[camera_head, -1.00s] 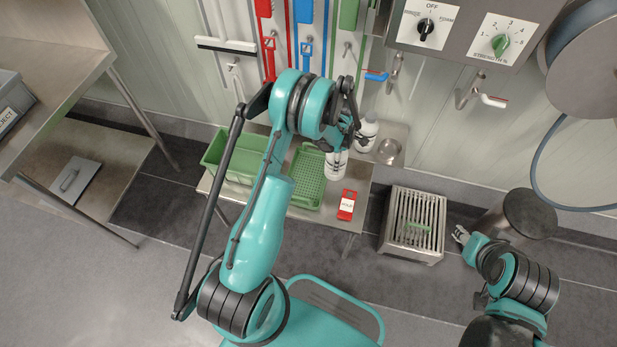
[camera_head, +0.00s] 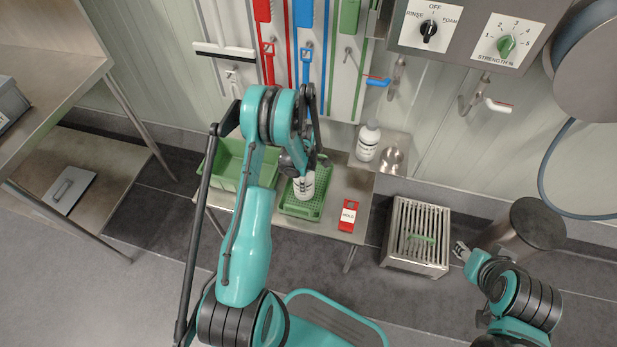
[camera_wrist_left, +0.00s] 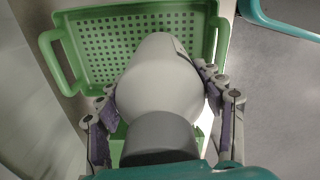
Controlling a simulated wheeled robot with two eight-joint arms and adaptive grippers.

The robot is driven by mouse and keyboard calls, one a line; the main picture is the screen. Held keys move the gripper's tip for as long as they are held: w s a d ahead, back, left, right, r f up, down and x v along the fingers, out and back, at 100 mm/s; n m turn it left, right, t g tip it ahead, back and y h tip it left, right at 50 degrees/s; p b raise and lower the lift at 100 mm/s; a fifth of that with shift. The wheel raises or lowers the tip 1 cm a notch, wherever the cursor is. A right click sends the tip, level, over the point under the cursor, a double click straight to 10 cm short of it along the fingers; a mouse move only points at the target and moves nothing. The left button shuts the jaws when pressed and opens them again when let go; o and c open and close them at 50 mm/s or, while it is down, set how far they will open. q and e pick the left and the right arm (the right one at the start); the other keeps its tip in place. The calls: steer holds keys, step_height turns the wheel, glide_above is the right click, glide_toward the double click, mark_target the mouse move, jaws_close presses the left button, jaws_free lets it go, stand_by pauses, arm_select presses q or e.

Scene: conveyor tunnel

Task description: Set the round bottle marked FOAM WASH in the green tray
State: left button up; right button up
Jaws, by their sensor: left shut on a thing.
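A white bottle (camera_head: 304,187) is held by my left gripper (camera_head: 303,172); its label is too small to read. In the left wrist view the fingers close on both sides of its round body (camera_wrist_left: 160,80), with its grey cap (camera_wrist_left: 160,135) toward the camera. The bottle is over the perforated green tray (camera_head: 290,210), roughly upright; I cannot tell whether its base touches the tray floor. The tray's rim and holed floor also show in the left wrist view (camera_wrist_left: 95,45). My right gripper (camera_head: 461,250) is far to the right, away from the tray, its fingers too small to judge.
A deeper green bin (camera_head: 228,170) stands left of the tray on the steel bench (camera_head: 350,190). A red card marked HOLD (camera_head: 348,215) lies right of the tray. Another white bottle (camera_head: 367,141) stands on a small shelf behind. A slatted steel box (camera_head: 415,237) is further right.

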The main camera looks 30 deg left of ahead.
arm_select(q)
step_height(320, 180, down, 4)
steer(key=shift+r+b, duration=0.25)
steer(key=shift+b, duration=0.55)
steer(key=shift+r, duration=0.1)
steer(key=o, duration=1.7)
